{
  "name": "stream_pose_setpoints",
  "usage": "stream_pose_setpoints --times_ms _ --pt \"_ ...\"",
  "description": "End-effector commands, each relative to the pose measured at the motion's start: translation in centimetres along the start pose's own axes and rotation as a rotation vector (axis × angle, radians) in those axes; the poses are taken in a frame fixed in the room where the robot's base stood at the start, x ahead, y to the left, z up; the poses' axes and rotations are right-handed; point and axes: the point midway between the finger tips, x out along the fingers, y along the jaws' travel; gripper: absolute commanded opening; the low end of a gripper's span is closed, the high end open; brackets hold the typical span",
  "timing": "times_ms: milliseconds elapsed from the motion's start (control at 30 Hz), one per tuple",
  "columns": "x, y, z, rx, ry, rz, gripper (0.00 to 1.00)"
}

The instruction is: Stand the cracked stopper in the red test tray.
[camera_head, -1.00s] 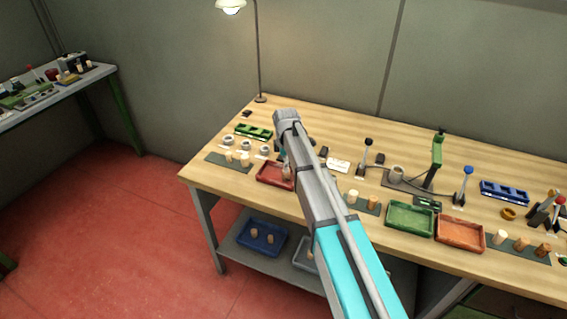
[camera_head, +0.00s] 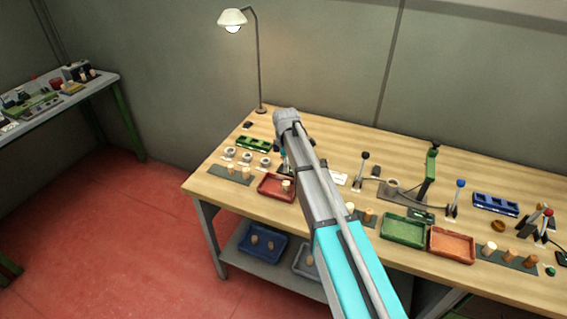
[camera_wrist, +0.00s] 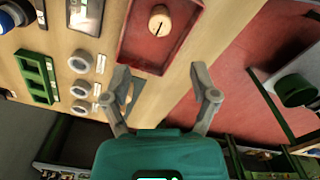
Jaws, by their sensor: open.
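The cracked stopper (camera_wrist: 160,20) stands upright in the red test tray (camera_wrist: 122,48), apart from its walls. Its round top, with a dark slit, faces my wrist camera. In the head view, the stopper (camera_head: 286,187) is in the right part of the red tray (camera_head: 268,192), near the bench's front left. My gripper (camera_wrist: 160,80) is open and empty, its two fingers spread wide. The stopper lies beyond the fingertips, not between them. In the head view my arm hides most of the gripper.
Three pale rings (camera_head: 247,157) and a green rack (camera_head: 253,143) lie behind the tray. A dark mat with stoppers (camera_head: 232,175) is left of it. Levers, a green press (camera_head: 430,170), and green and orange trays (camera_head: 451,245) occupy the bench's right. Blue and grey bins stand below.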

Motion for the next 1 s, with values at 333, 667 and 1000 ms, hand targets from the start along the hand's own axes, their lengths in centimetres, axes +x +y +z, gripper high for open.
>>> stream_pose_setpoints --times_ms 333,667,1000 --pt "-0.1 0.0 0.0 0.0 0.0 0.0 0.76" --pt "-0.1 0.0 0.0 -0.001 0.0 0.0 0.76" --pt "-0.1 -1.8 1.5 0.092 0.0 0.0 0.76"
